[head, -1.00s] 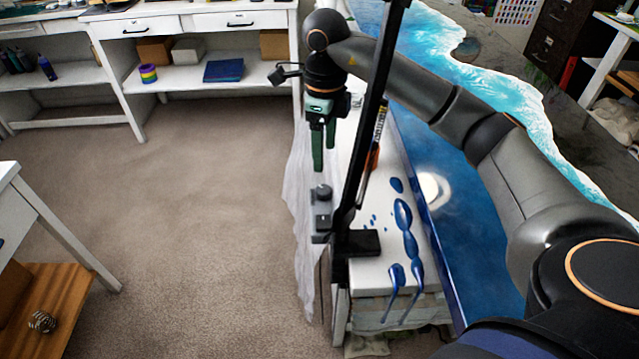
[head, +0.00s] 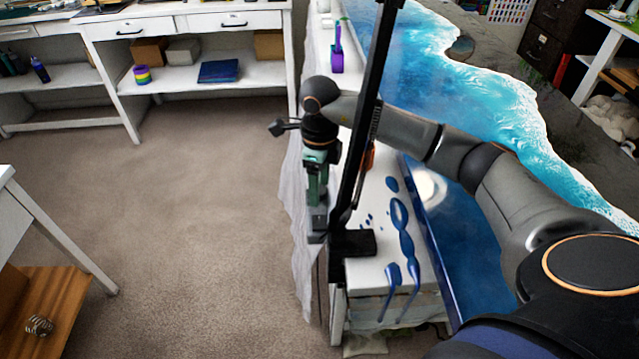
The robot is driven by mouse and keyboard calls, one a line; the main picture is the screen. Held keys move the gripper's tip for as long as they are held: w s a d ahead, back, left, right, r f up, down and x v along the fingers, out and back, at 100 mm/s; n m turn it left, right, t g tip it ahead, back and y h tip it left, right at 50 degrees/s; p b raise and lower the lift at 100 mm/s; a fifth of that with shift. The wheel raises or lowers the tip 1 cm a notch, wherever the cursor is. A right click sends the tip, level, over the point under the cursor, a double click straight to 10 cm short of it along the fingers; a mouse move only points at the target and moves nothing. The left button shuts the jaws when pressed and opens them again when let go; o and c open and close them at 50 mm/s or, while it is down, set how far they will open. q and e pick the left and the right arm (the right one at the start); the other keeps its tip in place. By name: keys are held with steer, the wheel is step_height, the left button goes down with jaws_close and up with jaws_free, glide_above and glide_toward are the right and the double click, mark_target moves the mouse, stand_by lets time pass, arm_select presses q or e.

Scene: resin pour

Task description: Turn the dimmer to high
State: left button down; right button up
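The dimmer is a small grey box (head: 317,224) on the left edge of the white table, beside the foot of a black stand. Its round knob is hidden now behind the fingers of my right gripper. My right gripper (head: 316,200), with green fingers, points straight down over the dimmer, its tips at the place of the knob. I cannot tell whether the fingers are closed on the knob or only around it. My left gripper is out of view.
The black stand (head: 354,243) rises close to the right of my gripper. Blue resin spills (head: 400,215) lie on the white table, beside a blue resin piece (head: 460,245). A purple cup (head: 337,60) stands farther back. The floor at left is clear.

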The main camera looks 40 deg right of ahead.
jaws_close()
stand_by(0.3)
stand_by(0.3)
steer(key=m, duration=0.4)
steer(key=shift+m+p, duration=0.4)
steer(key=m+p, duration=0.1)
steer(key=m, duration=0.4)
steer(key=shift+r, duration=0.1)
steer(key=m+p, duration=0.1)
steer(key=m, duration=0.4)
steer(key=shift+m, duration=0.4)
steer(key=shift+m+p, duration=0.85)
steer(key=shift+m, duration=1.35)
